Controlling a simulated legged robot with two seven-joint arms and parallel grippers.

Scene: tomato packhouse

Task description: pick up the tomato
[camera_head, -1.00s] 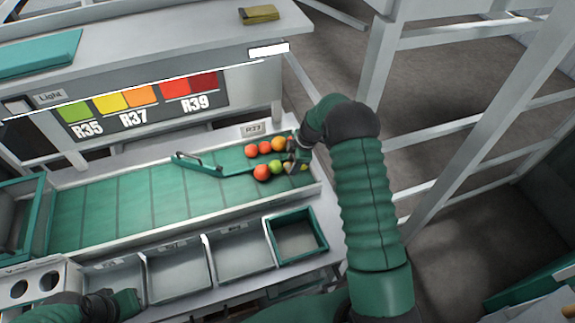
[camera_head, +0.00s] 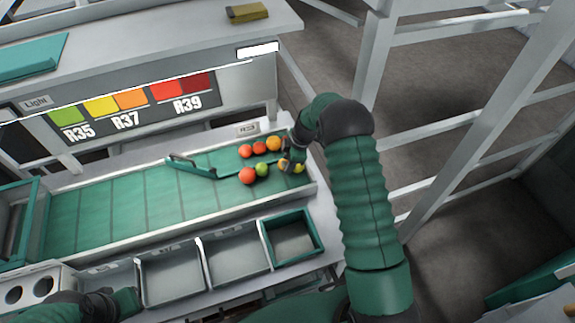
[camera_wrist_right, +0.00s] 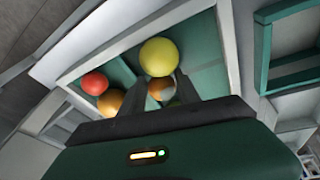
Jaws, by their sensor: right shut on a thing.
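My right gripper (camera_head: 289,160) is low over the right end of the green sorting bed. In the wrist view its two dark fingers (camera_wrist_right: 160,86) close on a yellow tomato (camera_wrist_right: 160,57) at their tips. In the head view the yellow tomato (camera_head: 299,168) shows beside the gripper, partly hidden. An orange tomato shows between the fingers, partly covered. Red tomatoes (camera_head: 247,175) (camera_head: 245,151), a green tomato (camera_head: 262,169) and an orange tomato (camera_head: 274,143) lie just left. My left gripper (camera_head: 126,301) is at the lower left, its jaws unclear.
The green bed (camera_head: 120,205) is bare on its left. A green divider bar (camera_head: 190,167) lies across it. Grey bins (camera_head: 172,275) and a green-rimmed bin (camera_head: 292,240), all empty, line the front. A colour chart (camera_head: 130,105) is behind. White frame posts stand right.

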